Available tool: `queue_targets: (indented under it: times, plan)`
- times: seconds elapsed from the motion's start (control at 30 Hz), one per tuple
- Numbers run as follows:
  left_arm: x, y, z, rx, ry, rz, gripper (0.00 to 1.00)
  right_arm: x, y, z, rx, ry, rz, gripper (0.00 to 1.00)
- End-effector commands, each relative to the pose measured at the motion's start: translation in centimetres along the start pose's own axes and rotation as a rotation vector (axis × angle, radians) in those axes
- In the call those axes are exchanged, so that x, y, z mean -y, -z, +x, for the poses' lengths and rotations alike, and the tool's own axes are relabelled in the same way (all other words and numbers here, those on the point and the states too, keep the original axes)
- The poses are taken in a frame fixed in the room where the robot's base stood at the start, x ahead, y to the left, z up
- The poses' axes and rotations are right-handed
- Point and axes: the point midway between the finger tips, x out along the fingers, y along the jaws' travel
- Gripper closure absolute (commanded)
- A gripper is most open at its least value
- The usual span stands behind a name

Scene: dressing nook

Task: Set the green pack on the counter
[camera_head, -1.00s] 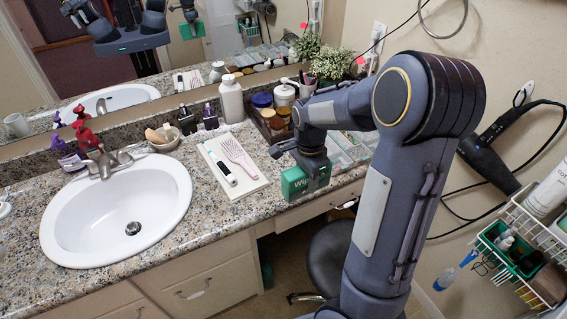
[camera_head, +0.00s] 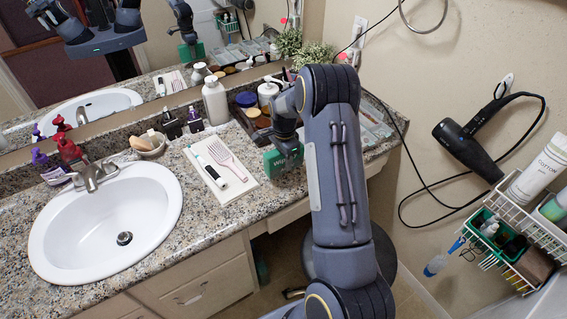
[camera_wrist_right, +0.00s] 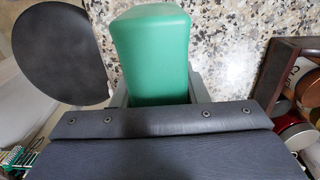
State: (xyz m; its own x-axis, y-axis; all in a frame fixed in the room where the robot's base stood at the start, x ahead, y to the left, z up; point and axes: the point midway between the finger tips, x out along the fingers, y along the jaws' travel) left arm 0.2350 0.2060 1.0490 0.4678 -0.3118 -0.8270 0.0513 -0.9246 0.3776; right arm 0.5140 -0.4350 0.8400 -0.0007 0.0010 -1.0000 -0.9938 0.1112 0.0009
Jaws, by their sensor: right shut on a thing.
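My right forearm hides part of the counter to the right. My left gripper is not in view.
A white tray (camera_head: 236,192) with a pink brush and toothbrush lies left of the pack. Bottles and jars stand behind, including a white bottle (camera_head: 215,102). The sink (camera_head: 60,238) is at left. A dark stool (camera_wrist_right: 58,48) is below the counter edge.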

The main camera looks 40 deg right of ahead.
Motion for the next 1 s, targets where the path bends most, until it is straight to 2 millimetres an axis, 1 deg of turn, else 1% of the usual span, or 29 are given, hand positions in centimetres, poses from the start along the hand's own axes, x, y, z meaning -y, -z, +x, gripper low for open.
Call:
queue_targets:
  times: [0.17,0.3,0.4,0.63,0.77,0.8,0.93,1.0]
  plan:
    - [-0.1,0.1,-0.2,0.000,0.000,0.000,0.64,0.7,0.3,0.9,0.000,0.000,0.000,0.92]
    - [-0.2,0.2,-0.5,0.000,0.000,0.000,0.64,0.7,0.3,3.0,0.001,-0.002,0.000,0.92]
    - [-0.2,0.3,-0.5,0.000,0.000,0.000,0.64,0.7,0.3,3.9,0.000,0.000,0.000,0.92]
    - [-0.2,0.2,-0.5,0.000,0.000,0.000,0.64,0.8,0.3,4.0,0.000,0.002,0.000,0.92]
    - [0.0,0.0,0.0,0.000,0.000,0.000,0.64,0.8,0.3,4.5,0.000,0.001,0.000,0.92]
    - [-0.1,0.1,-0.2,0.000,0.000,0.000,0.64,0.7,0.3,4.3,0.000,0.000,0.000,0.55]
    - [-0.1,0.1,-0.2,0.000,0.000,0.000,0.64,0.7,0.3,4.3,0.000,0.000,0.000,0.38]
    - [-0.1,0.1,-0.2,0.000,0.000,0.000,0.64,0.7,0.3,4.3,0.000,0.000,0.000,0.38]
